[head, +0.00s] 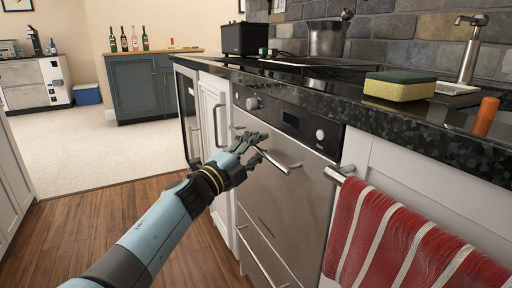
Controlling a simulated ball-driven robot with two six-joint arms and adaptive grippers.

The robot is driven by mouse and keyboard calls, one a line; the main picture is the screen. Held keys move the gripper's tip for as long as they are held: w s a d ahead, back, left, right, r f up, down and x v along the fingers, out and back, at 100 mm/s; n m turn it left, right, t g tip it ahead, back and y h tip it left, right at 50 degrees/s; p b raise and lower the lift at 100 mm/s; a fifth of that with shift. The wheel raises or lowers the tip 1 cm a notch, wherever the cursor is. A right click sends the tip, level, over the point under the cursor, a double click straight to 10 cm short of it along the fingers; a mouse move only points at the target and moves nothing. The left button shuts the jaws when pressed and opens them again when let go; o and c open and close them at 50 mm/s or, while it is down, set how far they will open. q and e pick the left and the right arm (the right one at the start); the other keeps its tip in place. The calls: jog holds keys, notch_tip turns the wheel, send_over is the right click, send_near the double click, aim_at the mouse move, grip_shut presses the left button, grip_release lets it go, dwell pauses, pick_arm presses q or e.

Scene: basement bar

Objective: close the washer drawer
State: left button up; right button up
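The washer (288,185) is a steel-fronted appliance under the counter, with knobs and a dark display on its top panel. A bar handle (280,164) runs across its front below the panel. A lower steel front (250,240) with its own bar handle (262,264) sits beneath; how far it stands out is hard to tell. My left gripper (262,148) is at the left part of the upper handle, its fingers hiding some of the bar. Whether they touch or grip it is unclear. My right gripper is not in view.
A red striped towel (400,245) hangs from a rail right of the washer. The black counter (420,118) above carries a sponge (400,86), a pot (326,38) and a tap (470,50). A white cabinet (214,110) stands left. The wooden floor (110,225) is clear.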

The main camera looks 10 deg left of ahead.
pick_arm(q)
jog(key=shift+r, duration=0.1)
jog(key=shift+s+a, duration=0.1)
jog(key=shift+a, duration=0.05)
jog(key=v, duration=1.1)
jog(key=shift+s+a, duration=0.15)
jog(key=shift+s, duration=0.15)
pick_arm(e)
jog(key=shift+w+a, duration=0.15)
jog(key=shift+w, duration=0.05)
